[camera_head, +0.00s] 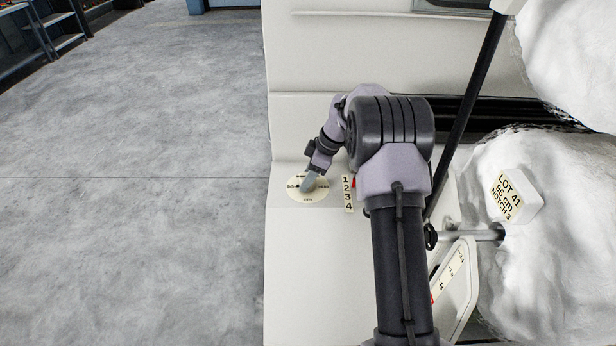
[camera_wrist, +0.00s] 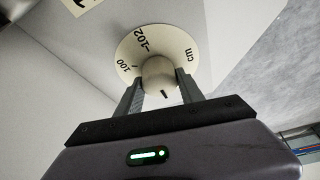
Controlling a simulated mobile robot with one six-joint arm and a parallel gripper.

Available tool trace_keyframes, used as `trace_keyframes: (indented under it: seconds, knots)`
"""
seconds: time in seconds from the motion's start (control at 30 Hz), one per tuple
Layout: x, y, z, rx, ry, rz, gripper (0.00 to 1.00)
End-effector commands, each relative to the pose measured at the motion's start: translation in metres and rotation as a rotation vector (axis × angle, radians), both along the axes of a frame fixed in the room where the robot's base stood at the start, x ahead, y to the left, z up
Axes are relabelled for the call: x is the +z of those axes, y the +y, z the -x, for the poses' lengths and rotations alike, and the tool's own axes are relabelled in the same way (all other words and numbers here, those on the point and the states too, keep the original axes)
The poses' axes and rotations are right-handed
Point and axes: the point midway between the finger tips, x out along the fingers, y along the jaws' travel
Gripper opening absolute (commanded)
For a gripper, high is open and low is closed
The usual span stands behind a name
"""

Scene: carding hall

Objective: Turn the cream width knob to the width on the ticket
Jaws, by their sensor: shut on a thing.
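The cream width knob (camera_wrist: 158,71) stands in the middle of a round cream dial (camera_wrist: 182,42) in the wrist view. The dial shows 102, 100 and "cm"; its near side is hidden by the knob and my gripper. A dark line on the knob points toward my gripper's body. My gripper (camera_wrist: 162,84) is shut on the knob, one finger on each side. In the head view my gripper (camera_head: 311,179) covers the knob on the dial (camera_head: 300,195), whose lettering is too small to read surely. The ticket (camera_head: 515,195) reads LOT 41, 96 cm, NOTCH 3.
A plate numbered 1 to 4 (camera_head: 348,198) with a red mark stands right of the dial. A scaled quadrant (camera_head: 455,280) and a metal rod (camera_head: 478,234) lie right of my arm, beside white fibre rolls (camera_head: 540,255). Open grey floor (camera_head: 140,190) fills the left.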

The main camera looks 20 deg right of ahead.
Motion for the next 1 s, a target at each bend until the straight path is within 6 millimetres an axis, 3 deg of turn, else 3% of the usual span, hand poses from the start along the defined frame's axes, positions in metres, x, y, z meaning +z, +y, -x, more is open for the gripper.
trace_keyframes:
  seconds: [0.1, 0.13, 0.2, 0.23, 0.57, 0.67, 1.0]
  knots:
    - [0.0, 0.0, 0.0, 0.001, -0.001, 0.001, 0.04]
    - [0.0, 0.0, 0.0, 0.001, -0.001, 0.001, 0.5]
    - [0.0, 0.0, 0.0, 0.001, -0.001, 0.001, 0.64]
    - [0.0, 0.0, 0.0, 0.001, -0.001, 0.001, 0.66]
    - [0.005, -0.001, 0.001, 0.0, -0.001, 0.001, 0.66]
    - [0.025, -0.008, 0.004, -0.002, -0.003, 0.002, 0.66]
    - [0.128, -0.043, 0.027, -0.002, -0.002, 0.001, 0.66]
